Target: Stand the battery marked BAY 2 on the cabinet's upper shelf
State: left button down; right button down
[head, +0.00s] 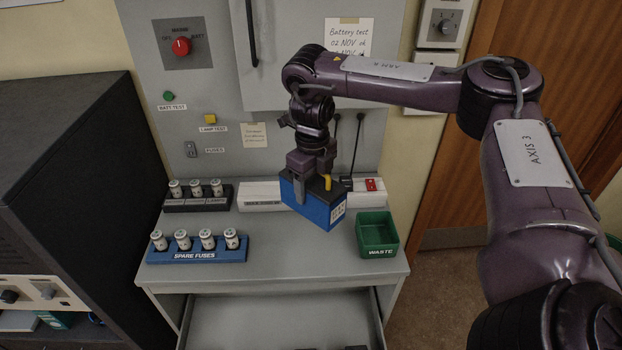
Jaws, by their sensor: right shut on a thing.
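My right gripper (312,180) points down over the desk top, right of its middle. It is shut on a blue battery (330,211) with a dark top, a yellow part on top and a white label on its right side. The label is too small to read. The battery seems to be held above the desk; the gap under it is hard to judge. The cabinet (215,85) stands behind, grey, with a door (285,65) and dark handle at its upper part. No upper shelf shows. My left gripper is not in view.
A blue spare fuses rack (197,256) and a dark fuse rack (173,206) stand at the desk's left. A green waste bin (377,229) stands at its right. A white strip with a red switch (371,185) lies behind the battery. An open drawer (280,322) juts out below.

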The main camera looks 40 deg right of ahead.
notch_tip(320, 180, down, 12)
jog(key=shift+b, duration=1.2)
jog(key=shift+w+f, duration=0.1)
jog(key=shift+f, duration=0.5)
jog(key=shift+c, duration=2.1)
grip_release()
jog(key=shift+s+f, duration=0.15)
jog(key=shift+s, duration=0.05)
notch_tip(320, 180, up, 12)
jog(key=p, duration=0.2)
jog(key=shift+p, duration=0.3)
